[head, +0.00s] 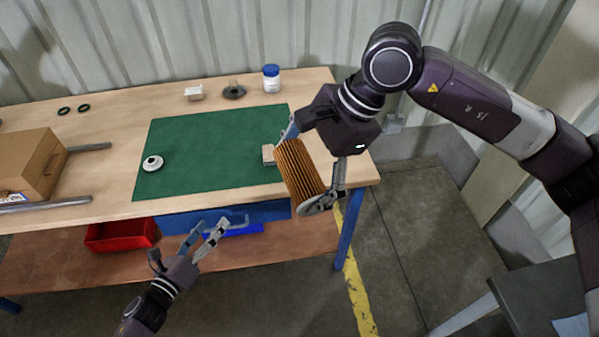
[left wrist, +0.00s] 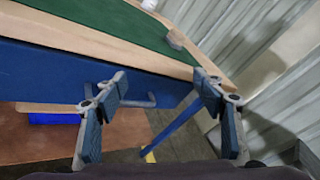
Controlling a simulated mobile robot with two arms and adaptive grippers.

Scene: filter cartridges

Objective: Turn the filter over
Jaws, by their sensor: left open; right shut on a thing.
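The filter (head: 299,172) is a pleated orange-brown cylinder with a grey end cap at its lower end. My right gripper (head: 310,168) is shut on it and holds it tilted, in front of the right end of the green mat (head: 210,150). One finger shows beside the lower end, and the other is partly hidden behind the filter. My left gripper (head: 204,233) is open and empty, low in front of the table's front edge. In the left wrist view its two fingers (left wrist: 160,105) stand wide apart with nothing between them. The filter is not in the left wrist view.
A small grey block (head: 268,154) and a white round part (head: 152,163) are on the mat. A white-and-blue jar (head: 271,78) and a dark flanged part (head: 234,91) stand behind it. A cardboard box (head: 30,165) is at left, a red bin (head: 120,234) below.

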